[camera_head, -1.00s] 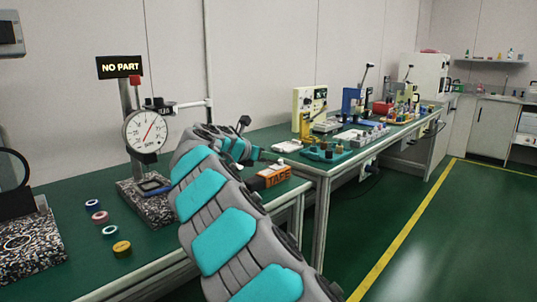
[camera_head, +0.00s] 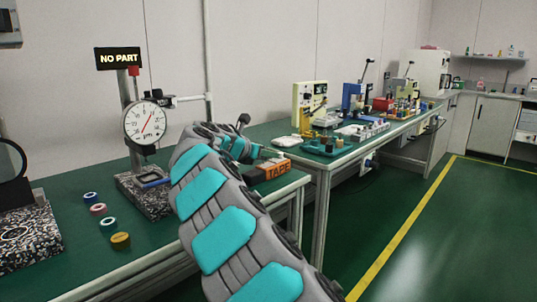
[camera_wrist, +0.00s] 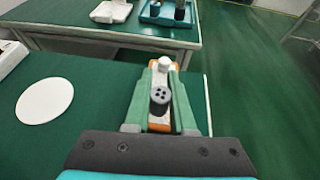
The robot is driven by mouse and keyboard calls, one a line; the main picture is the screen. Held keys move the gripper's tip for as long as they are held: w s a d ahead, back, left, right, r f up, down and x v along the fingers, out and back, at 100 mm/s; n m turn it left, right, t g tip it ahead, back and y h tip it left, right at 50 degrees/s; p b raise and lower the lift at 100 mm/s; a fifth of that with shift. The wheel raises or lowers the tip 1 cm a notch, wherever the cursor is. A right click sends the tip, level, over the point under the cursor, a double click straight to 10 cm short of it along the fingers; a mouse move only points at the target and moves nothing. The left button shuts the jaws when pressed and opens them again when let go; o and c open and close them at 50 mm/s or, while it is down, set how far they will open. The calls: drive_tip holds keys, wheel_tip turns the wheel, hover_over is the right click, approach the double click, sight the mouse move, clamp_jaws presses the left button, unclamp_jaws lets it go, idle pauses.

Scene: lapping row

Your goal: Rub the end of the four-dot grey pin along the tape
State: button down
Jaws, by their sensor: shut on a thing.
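The four-dot grey pin (camera_wrist: 160,97) is between the green fingers of my gripper (camera_wrist: 161,92), which is shut on it. Its dark grey end with the dots faces the wrist camera; its other end is hidden below. The tape block (camera_head: 277,170), orange and lettered TAPE, lies on the near bench, close to its right end. In the wrist view the block's pale top (camera_wrist: 160,119) shows beneath the pin and fingers. My gripper (camera_head: 268,153) is above the block in the head view. Whether the pin touches the tape cannot be told.
A white disc (camera_wrist: 45,101) lies left of the block. A dial gauge (camera_head: 145,122) under a NO PART sign stands on a speckled base, with several coloured rolls (camera_head: 120,241) nearby. A second bench holds a blue-green tray (camera_head: 325,146) and several machines. The floor at right is clear.

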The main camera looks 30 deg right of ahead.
sight(268, 164)
drive_tip(key=shift+f, duration=0.5)
idle(0.6)
drive_tip(key=shift+w+d+p, duration=0.25)
drive_tip(key=shift+d+p, duration=0.35)
drive_tip(key=shift+d, duration=0.05)
drive_tip(key=shift+w+d+p, duration=0.2)
drive_tip(key=shift+d+p, duration=0.4)
idle(0.4)
drive_tip(key=shift+s+a+p, duration=0.2)
drive_tip(key=shift+a, duration=0.4)
drive_tip(key=shift+s+a+p, duration=0.15)
drive_tip(key=shift+a, duration=0.4)
idle(0.6)
drive_tip(key=shift+r, duration=0.1)
drive_tip(key=shift+r, duration=2.95)
